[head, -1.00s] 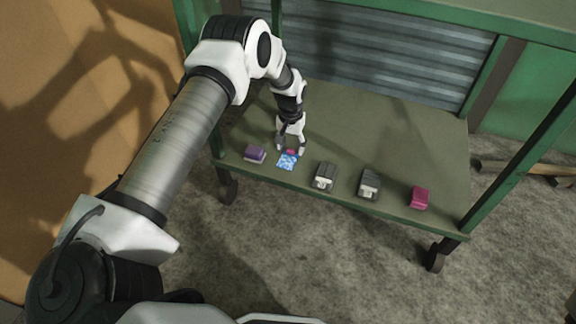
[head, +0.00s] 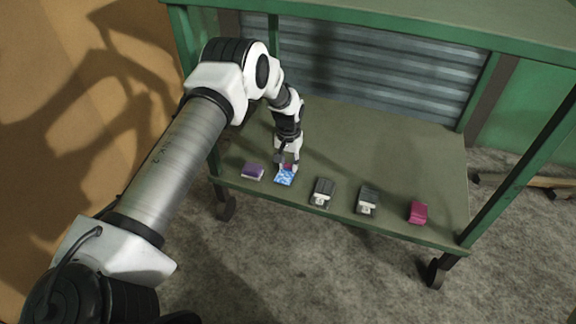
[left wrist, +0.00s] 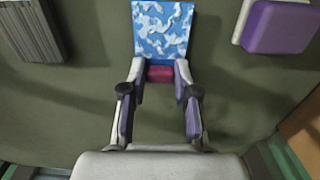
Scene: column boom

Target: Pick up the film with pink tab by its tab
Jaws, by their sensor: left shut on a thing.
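The film with pink tab (head: 285,178) lies on the green shelf near its front edge. Its sheet is blue and white, and it also shows at the top of the left wrist view (left wrist: 162,30). Its pink tab (left wrist: 160,74) sits between the fingertips of my left gripper (head: 286,168). The gripper reaches down from above and is shut on the tab, one finger on each side. I cannot tell whether the film is lifted at all. My right gripper is not in view.
A purple block (head: 252,171) lies just left of the film. Two dark grey and white blocks (head: 322,191) (head: 367,199) and a magenta block (head: 418,212) stand to the right. The shelf (head: 400,150) is clear behind them. Green posts and an upper shelf frame the space.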

